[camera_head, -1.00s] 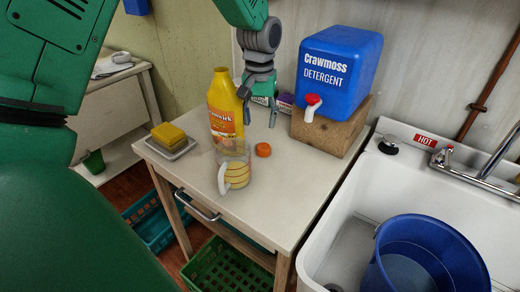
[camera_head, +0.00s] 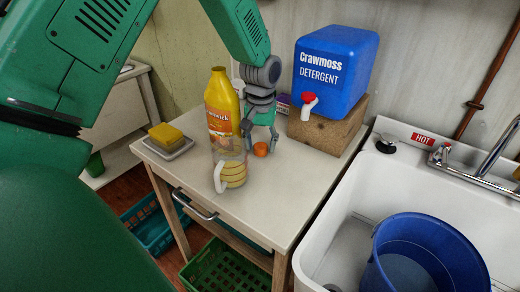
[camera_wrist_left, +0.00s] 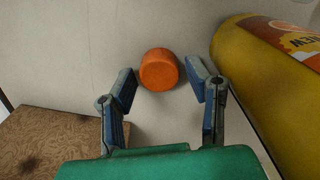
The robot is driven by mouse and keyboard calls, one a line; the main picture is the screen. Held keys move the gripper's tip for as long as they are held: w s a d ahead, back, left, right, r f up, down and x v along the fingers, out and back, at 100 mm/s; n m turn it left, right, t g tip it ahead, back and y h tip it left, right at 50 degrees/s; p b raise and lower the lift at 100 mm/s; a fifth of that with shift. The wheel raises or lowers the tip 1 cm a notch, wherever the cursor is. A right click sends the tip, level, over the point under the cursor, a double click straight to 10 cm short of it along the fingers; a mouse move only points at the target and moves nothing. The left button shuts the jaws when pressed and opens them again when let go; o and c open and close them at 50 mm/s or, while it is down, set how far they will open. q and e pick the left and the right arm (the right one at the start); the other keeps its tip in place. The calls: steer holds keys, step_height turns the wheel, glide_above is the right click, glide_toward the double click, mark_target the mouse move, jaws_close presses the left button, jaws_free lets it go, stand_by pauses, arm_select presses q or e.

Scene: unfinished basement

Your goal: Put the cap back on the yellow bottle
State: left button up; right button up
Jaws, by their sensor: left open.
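The yellow bottle (camera_head: 222,100) stands upright and uncapped on the small table, behind a clear mug with yellow bands. The orange cap (camera_head: 260,149) lies on the table to the right of the bottle. My left gripper (camera_head: 260,146) is open and low over the table at the cap. In the left wrist view the cap (camera_wrist_left: 159,69) is between and just beyond the open fingertips (camera_wrist_left: 163,80), and the bottle (camera_wrist_left: 262,75) is close by on the right. I cannot tell whether a finger touches the cap. My right gripper is not in view.
The banded mug (camera_head: 233,174) stands right before the bottle. A yellow sponge (camera_head: 166,134) lies on a dish at left. A blue detergent container (camera_head: 336,68) sits on a wooden block (camera_head: 330,128) at right. The sink (camera_head: 348,232) holds a blue bucket (camera_head: 425,262). The table's front right is clear.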

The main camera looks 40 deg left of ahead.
mark_target(260, 146)
arm_select(q)
steer(key=shift+d+f, duration=0.25)
steer(key=shift+f, duration=0.15)
steer(key=shift+d+r, duration=0.1)
steer(key=shift+d, duration=0.05)
steer(key=shift+a, duration=0.45)
steer(key=c, duration=0.5)
steer(key=shift+a+f, duration=0.2)
steer(key=shift+f, duration=0.05)
steer(key=shift+d+r, duration=0.35)
steer(key=shift+d, duration=0.05)
steer(key=shift+r, duration=0.35)
step_height(260, 146, up, 17)
steer(key=p, duration=0.2)
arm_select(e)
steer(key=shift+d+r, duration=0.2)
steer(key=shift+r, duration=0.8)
arm_select(q)
steer(key=shift+a+f, duration=0.1)
steer(key=shift+a, duration=0.1)
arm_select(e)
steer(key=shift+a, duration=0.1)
